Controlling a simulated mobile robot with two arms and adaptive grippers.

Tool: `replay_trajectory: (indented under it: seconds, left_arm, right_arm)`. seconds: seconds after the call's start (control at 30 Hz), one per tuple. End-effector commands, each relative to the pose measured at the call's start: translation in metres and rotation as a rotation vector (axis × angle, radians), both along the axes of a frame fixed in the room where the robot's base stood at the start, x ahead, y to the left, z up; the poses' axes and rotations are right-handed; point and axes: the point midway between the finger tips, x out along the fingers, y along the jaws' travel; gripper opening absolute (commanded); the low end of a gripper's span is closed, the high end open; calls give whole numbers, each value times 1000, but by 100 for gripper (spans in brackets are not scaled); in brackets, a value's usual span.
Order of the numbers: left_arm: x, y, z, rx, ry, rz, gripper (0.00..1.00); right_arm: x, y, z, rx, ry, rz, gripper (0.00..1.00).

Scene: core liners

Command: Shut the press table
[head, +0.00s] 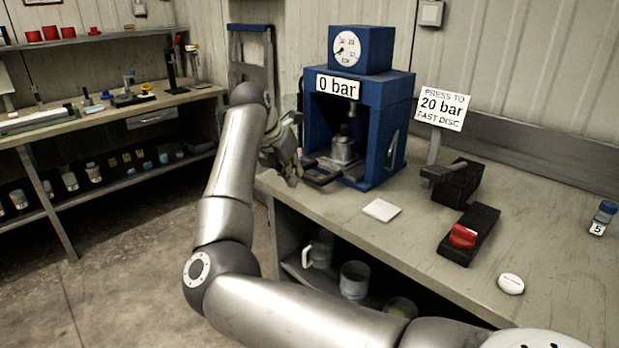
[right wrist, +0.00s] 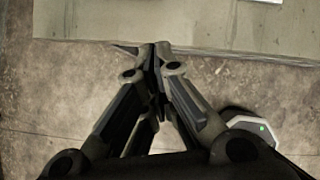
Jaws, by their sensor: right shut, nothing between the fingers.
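The blue press (head: 392,108) stands on the bench, with a gauge on top and a "0 bar" sign. Its dark press table (head: 352,174) sits low in the front opening and sticks out toward the left front, ending in a dark handle (head: 322,179). A metal die (head: 343,150) stands on it under the ram. My right gripper (head: 292,172) is just left of the handle; whether they touch is unclear. In the right wrist view its fingers (right wrist: 155,50) meet with nothing between them, near the bench edge. My left gripper is not in view.
On the bench (head: 420,235) are a white pad (head: 382,210), a dark box with a red switch (head: 463,236), a dark lever block (head: 455,182), a white disc (head: 511,284) and a small jar (head: 603,218). A "press to 20 bar" sign (head: 442,108) stands beside the press.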

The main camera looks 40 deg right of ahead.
Motion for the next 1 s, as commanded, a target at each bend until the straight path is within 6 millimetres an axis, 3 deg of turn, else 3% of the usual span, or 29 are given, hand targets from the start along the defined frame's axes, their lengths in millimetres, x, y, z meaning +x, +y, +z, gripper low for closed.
replay_trajectory:
  seconds: [0.17,0.37,0.8,1.0]
  left_arm:
    - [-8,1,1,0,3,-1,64]
    - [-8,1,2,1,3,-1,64]
    - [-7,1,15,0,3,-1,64]
    - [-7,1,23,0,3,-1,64]
  right_arm:
    - [1,6,2,74,-53,-62,0]
    - [2,1,-10,73,-50,-61,0]
    - [12,-39,-90,70,-47,-61,0]
    - [20,-64,-80,69,-51,-60,0]
